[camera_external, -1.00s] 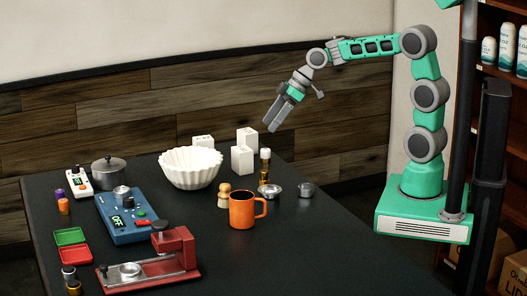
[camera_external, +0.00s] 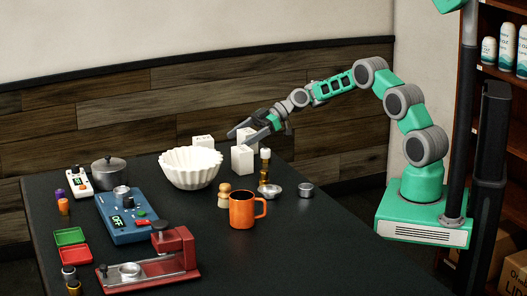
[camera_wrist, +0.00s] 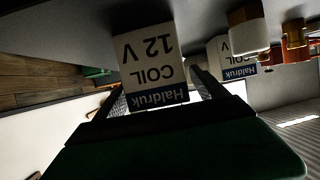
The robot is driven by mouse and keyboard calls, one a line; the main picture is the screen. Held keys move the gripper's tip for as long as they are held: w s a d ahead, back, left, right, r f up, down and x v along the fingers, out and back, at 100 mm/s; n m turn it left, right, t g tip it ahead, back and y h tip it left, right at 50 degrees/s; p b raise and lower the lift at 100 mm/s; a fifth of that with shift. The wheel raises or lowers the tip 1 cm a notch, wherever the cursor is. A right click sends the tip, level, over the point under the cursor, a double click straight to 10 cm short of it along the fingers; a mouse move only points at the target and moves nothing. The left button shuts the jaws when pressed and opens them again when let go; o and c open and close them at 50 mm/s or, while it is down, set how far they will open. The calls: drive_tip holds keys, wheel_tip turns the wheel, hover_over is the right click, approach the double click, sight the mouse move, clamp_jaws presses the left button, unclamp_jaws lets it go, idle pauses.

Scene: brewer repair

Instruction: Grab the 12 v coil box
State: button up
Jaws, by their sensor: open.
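The 12 V coil box (camera_wrist: 148,62) is a pale carton with a blue Haldruk band. It appears upside down in the wrist view, straight ahead of my gripper (camera_wrist: 163,98). My jaws are open, one finger on each side of the box's lower picture area; I cannot tell whether they touch it. In the external view my gripper (camera_external: 249,131) reaches left over the table's back edge, at the rear white box (camera_external: 245,138), which it partly covers. The label is unreadable there.
A second Haldruk box (camera_wrist: 229,55) stands close to the right in the wrist view, its label partly hidden. In the external view, white boxes stand in front (camera_external: 242,160) and to the left (camera_external: 202,142). A fluted white bowl (camera_external: 190,168) and white-capped jar (camera_external: 265,165) are near.

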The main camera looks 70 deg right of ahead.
drive_tip(key=shift+w+a+f, duration=0.15)
drive_tip(key=shift+w+a, duration=0.1)
drive_tip(key=shift+a, duration=0.05)
drive_tip(key=shift+d, duration=0.1)
drive_tip(key=c, duration=1.7)
